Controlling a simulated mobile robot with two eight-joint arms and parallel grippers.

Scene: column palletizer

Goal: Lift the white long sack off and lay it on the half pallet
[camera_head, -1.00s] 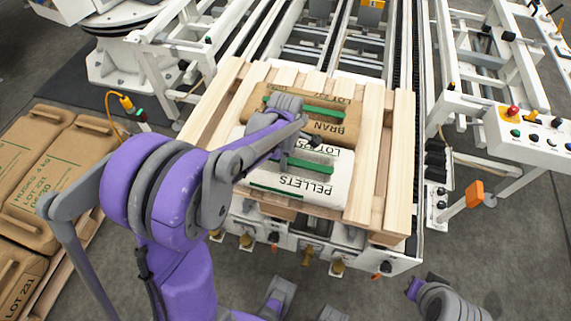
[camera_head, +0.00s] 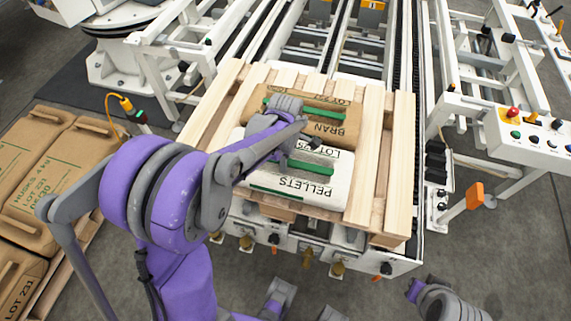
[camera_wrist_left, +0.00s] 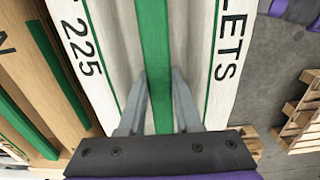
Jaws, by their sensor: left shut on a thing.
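The white long sack (camera_head: 335,190), printed PELLETS, lies flat on a wooden pallet (camera_head: 401,180) beside a brown BRAN sack (camera_head: 265,95). A green strap handle (camera_head: 312,165) runs along its top. My left gripper (camera_head: 290,158) is over the sack, its fingers mostly hidden by my arm in the head view. In the left wrist view, its fingers (camera_wrist_left: 160,95) are shut on the green handle of the white sack (camera_wrist_left: 200,40). I cannot tell any gap beneath the sack. A wooden pallet (camera_wrist_left: 298,122) shows at the right there; I cannot tell whether it is the half pallet. My right gripper is not in view.
Brown sacks (camera_head: 45,165) marked LOT 231 lie on wood at the left. White conveyor rails (camera_head: 425,80) run behind and beside the loaded pallet. A control panel (camera_head: 535,135) stands at the right. Open grey floor (camera_head: 520,245) is at the lower right.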

